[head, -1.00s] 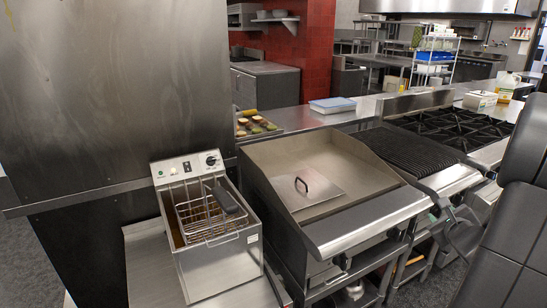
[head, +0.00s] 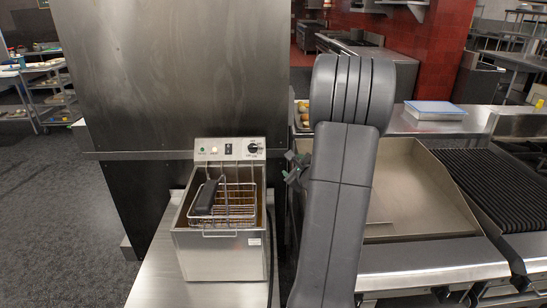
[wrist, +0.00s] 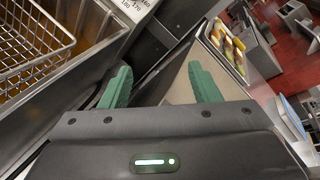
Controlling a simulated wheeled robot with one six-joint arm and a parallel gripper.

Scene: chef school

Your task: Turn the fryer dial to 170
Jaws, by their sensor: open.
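The steel fryer (head: 224,252) stands on a steel stand at the lower middle of the head view. Its upright control panel at the back carries the black dial (head: 253,148) near the right end, left of my arm. The setting of the dial is too small to read. A wire basket (head: 235,212) with a black handle sits in the fryer and also shows in the wrist view (wrist: 35,42). My gripper shows in the wrist view (wrist: 159,82) with two green fingers apart and nothing between them. It is beside the fryer's right side, apart from the dial.
A griddle (head: 425,195) stands right of the fryer, partly behind my arm. A tall steel cabinet (head: 180,70) rises behind the fryer. A tray of food (wrist: 228,45) lies beyond the gripper. Open floor (head: 50,210) lies at the left.

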